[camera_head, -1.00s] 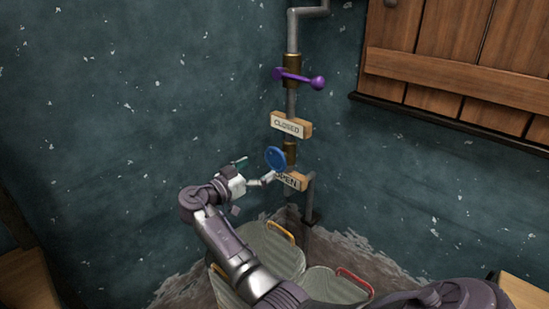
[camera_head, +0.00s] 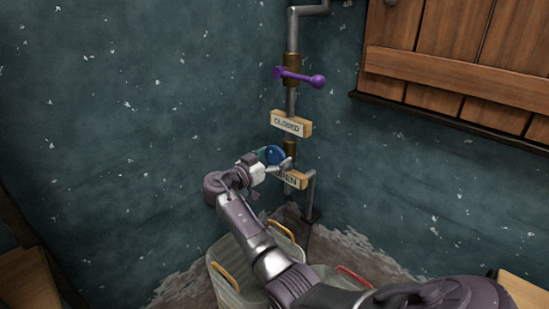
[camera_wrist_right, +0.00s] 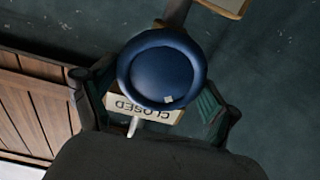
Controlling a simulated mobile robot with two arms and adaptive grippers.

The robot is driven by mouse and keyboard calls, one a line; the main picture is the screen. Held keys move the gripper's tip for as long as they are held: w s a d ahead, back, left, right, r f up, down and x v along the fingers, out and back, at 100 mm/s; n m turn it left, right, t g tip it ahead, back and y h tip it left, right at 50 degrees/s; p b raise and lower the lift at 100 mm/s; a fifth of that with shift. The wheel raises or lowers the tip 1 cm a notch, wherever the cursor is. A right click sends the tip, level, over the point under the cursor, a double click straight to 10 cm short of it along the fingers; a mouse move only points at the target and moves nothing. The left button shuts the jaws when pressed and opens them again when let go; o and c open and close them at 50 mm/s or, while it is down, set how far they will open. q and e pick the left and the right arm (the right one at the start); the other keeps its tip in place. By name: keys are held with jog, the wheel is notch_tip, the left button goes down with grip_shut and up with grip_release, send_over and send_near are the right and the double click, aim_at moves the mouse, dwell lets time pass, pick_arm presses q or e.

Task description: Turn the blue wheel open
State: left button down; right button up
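The blue wheel (camera_head: 274,154) sits on the vertical pipe in the corner, between the CLOSED sign (camera_head: 287,125) above and the OPEN sign (camera_head: 293,180) below. My right gripper (camera_head: 272,163) is at the wheel and hides part of it. In the right wrist view the round face of the wheel (camera_wrist_right: 162,68) lies between the spread fingers of my right gripper (camera_wrist_right: 152,102), one on each side. The fingers look open, with gaps beside the rim; I cannot tell whether either touches it. The CLOSED sign (camera_wrist_right: 145,108) shows upside down behind the wheel. My left gripper is out of view.
A purple handle (camera_head: 299,78) is higher on the same pipe. Bins with a yellow handle (camera_head: 281,230) and a red handle (camera_head: 354,276) stand below. A wooden shutter (camera_head: 455,75) is on the right wall. The wall left of the pipe is bare.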

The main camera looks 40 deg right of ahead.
jog(key=shift+c, duration=0.9)
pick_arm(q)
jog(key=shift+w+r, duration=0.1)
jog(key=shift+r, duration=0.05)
